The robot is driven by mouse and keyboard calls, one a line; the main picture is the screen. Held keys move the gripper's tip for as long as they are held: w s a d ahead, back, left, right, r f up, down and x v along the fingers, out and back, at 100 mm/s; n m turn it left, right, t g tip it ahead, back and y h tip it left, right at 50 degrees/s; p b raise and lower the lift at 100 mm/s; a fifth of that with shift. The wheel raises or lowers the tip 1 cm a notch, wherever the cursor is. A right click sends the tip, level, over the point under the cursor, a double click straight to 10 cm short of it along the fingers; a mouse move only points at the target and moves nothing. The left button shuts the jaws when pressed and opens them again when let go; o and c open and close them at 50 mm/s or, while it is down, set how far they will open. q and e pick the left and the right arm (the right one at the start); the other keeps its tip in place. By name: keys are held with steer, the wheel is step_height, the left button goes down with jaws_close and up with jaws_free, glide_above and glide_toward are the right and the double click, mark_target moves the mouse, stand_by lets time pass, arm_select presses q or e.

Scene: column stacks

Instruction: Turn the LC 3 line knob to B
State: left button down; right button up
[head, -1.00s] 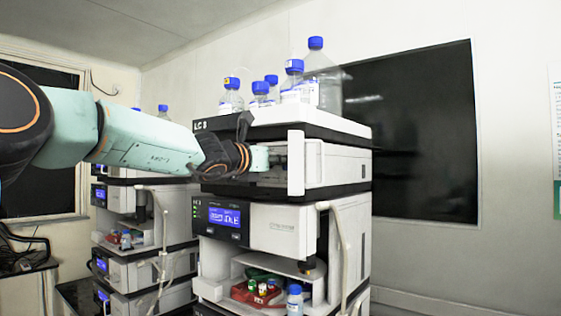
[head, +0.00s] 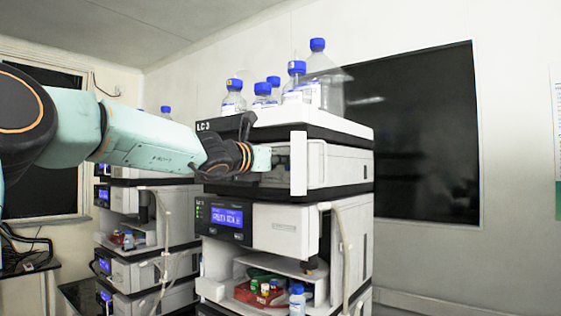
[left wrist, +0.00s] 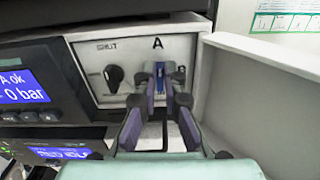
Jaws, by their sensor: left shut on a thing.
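The stack labelled LC 3 (head: 204,127) stands in the middle of the head view. My left gripper (head: 277,160) reaches into the recess of its top module, behind an open white door (head: 298,163). In the left wrist view, the fingers of my left gripper (left wrist: 160,84) are shut on the line knob, whose narrow blue part (left wrist: 160,70) shows between them. The letter A stands on the panel just above the knob. No B can be made out. The fingers hide most of the knob. My right gripper is in neither view.
A black knob (left wrist: 114,76) marked SHUT sits left of the held knob. The open door (left wrist: 255,95) stands close on the right. A blue display (left wrist: 25,88) is at the left. Blue-capped bottles (head: 297,88) stand on top. Another stack (head: 130,220) is behind, left.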

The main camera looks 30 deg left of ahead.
arm_select(q)
steer(key=m+b, duration=0.1)
steer(key=m, duration=0.1)
steer(key=m+b, duration=0.1)
steer(key=shift+d+f+m, duration=0.15)
steer(key=shift+m, duration=0.25)
steer(key=shift+s+d+f+m+b, duration=0.1)
steer(key=shift+m+b, duration=1.7)
steer(key=shift+m, duration=1.55)
steer(key=shift+d+m+b, duration=0.1)
steer(key=shift+m+b, duration=1.65)
steer(key=shift+m, duration=1.6)
steer(key=c, duration=1.8)
jaws_free()
steer(key=shift+o, duration=0.3)
steer(key=shift+w+f, duration=0.2)
steer(key=shift+w, duration=0.15)
steer(key=shift+s, duration=0.15)
